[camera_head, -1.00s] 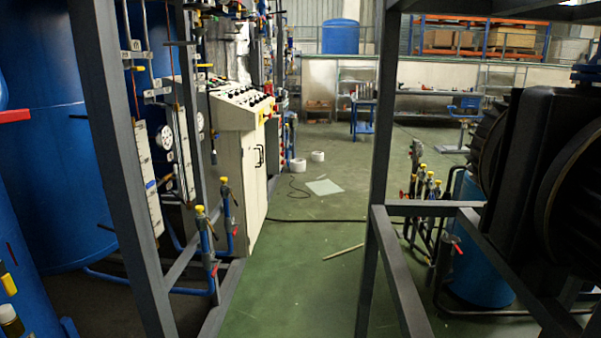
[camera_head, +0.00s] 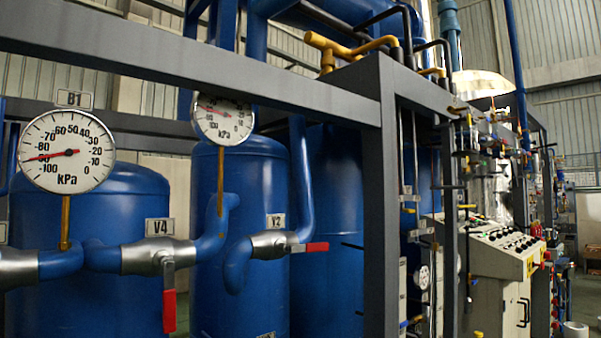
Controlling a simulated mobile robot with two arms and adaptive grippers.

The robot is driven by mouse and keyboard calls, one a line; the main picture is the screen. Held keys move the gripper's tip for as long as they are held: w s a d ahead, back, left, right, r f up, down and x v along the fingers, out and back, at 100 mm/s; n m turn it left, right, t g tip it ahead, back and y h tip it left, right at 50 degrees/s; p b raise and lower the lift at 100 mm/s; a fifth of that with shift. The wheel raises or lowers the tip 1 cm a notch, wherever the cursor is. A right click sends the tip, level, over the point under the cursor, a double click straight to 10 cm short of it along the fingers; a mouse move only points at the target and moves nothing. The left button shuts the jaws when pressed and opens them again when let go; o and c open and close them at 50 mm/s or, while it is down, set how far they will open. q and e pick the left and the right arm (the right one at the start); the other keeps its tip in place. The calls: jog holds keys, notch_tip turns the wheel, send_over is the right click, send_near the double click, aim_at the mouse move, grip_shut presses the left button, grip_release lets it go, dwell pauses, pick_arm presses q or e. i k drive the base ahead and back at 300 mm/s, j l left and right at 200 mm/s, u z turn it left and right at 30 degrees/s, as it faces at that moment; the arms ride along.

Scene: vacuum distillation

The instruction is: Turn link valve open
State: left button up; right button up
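No valve in view is marked as the link valve. The valve labelled V4 (camera_head: 148,256) sits on a blue pipe at the left; its red handle (camera_head: 169,310) hangs down, across the pipe. A second valve (camera_head: 270,244), with a label that seems to read V3 (camera_head: 276,221), is farther right; its red-tipped handle (camera_head: 310,247) points right, roughly along the pipe. Neither of my grippers is in view.
A grey steel frame (camera_head: 378,200) stands in front of the blue tanks (camera_head: 250,180), with a beam across the top. A second gauge (camera_head: 222,120) is behind the beam. A control cabinet (camera_head: 500,265) stands at the right. Little free floor shows.

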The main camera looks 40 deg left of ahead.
aim_at(169, 293)
jog(key=k+l+u, duration=0.1)
jog(key=u, duration=0.25)
jog(key=k+l+u, duration=0.1)
jog(key=u, duration=0.3)
jog(key=k+u, duration=0.15)
jog(key=u, duration=0.2)
jog(key=i+u, duration=0.15)
jog(key=i, duration=0.3)
